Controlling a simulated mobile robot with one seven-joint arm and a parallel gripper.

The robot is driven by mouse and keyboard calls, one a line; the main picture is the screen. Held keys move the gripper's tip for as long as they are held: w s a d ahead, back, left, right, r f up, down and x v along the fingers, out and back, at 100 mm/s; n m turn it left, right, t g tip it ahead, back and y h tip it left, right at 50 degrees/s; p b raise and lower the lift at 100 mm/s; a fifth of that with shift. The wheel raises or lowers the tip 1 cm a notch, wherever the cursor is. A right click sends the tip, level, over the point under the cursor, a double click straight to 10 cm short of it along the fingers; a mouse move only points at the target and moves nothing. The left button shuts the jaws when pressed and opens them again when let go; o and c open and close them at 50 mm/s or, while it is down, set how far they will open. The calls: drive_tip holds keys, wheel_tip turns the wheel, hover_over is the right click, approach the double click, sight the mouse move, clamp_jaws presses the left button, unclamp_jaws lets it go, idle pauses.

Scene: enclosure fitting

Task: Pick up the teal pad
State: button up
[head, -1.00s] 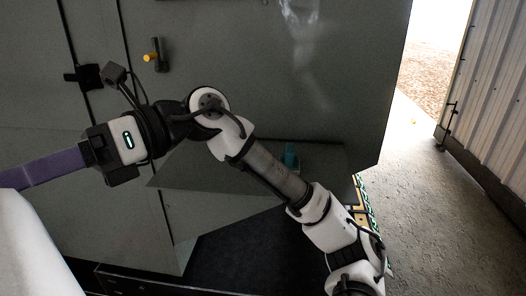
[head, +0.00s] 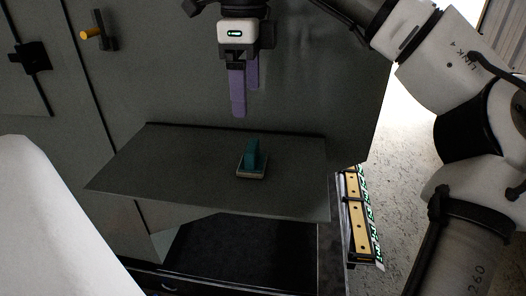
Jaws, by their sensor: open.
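The teal pad (head: 253,155) is a small block with an upright teal grip on a flat pale-edged base. It rests on a dark grey shelf (head: 180,170) that juts from the grey enclosure. My gripper (head: 244,108) points down above and slightly left of the pad, with clear space between them. Its two purple fingers are apart and hold nothing. One finger partly overlaps the other in this view.
The grey enclosure wall (head: 190,75) rises behind the shelf, with a yellow-tipped handle (head: 92,33) and a black latch (head: 31,62) at left. A yellow strip with fittings (head: 357,215) stands right of the shelf. The shelf around the pad is bare.

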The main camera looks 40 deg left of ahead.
sight(251, 145)
wheel_tip(251, 145, down, 8)
drive_tip(key=shift+s+r, duration=0.1)
drive_tip(key=shift+s, duration=0.05)
drive_tip(key=shift+d+f+p, duration=0.2)
drive_tip(key=shift+f+p, duration=0.2)
drive_tip(key=shift+f, duration=0.95)
drive_tip(key=shift+d+f+p, duration=0.15)
drive_tip(key=shift+f+p, duration=0.25)
drive_tip(key=shift+f, duration=0.9)
drive_tip(key=c, duration=1.1)
